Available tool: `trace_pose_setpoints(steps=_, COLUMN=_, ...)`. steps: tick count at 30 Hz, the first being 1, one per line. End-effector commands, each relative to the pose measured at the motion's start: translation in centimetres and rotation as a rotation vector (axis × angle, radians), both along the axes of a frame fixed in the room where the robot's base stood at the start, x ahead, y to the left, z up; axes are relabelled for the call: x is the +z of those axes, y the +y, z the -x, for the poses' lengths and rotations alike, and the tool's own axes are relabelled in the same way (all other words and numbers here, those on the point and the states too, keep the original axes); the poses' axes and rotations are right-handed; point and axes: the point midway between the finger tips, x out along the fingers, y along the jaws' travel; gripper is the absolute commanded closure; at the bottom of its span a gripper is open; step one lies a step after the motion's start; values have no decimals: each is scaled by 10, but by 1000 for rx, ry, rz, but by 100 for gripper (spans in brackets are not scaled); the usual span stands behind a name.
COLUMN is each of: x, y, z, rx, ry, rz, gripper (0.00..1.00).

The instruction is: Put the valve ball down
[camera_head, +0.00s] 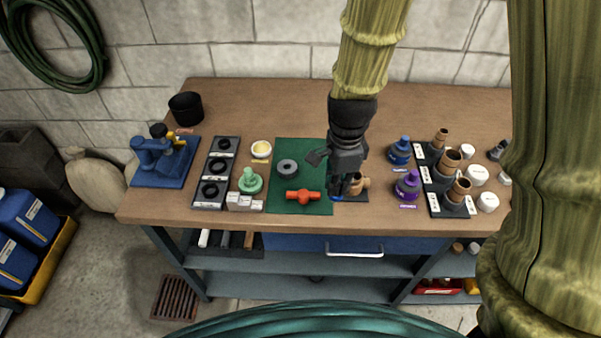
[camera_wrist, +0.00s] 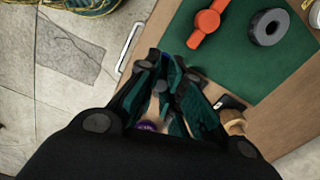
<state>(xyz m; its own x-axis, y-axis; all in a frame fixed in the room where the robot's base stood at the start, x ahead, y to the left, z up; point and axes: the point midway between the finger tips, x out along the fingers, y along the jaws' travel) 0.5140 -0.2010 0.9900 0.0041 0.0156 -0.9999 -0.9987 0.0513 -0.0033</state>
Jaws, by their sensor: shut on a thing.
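My gripper (camera_head: 346,188) points down over the bench, just right of the green mat (camera_head: 283,151). In the wrist view my gripper (camera_wrist: 165,68) has its fingers drawn close together around something small, the valve ball, which they mostly hide; its outline is not clear. A brown fitting (camera_head: 359,184) stands close to the right of my fingers.
The bench's back middle is clear.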

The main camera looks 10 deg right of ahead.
Motion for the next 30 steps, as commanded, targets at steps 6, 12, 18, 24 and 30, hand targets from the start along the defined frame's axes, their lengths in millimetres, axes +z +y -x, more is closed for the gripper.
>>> trace_pose_setpoints(steps=6, x=-6, y=29, z=-4, rx=292, ry=-6, rz=3, gripper=100)
trace_pose_setpoints(steps=12, x=-3, y=44, z=-3, rx=468, ry=-3, rz=8, gripper=100)
trace_pose_setpoints(steps=18, x=-1, y=45, z=-15, rx=514, ry=-1, rz=8, gripper=100)
trace_pose_setpoints(steps=24, x=-4, y=34, z=-52, rx=513, ry=-1, rz=8, gripper=100)
trace_pose_setpoints(steps=30, x=-7, y=22, z=-91, rx=512, ry=-1, rz=8, gripper=100)
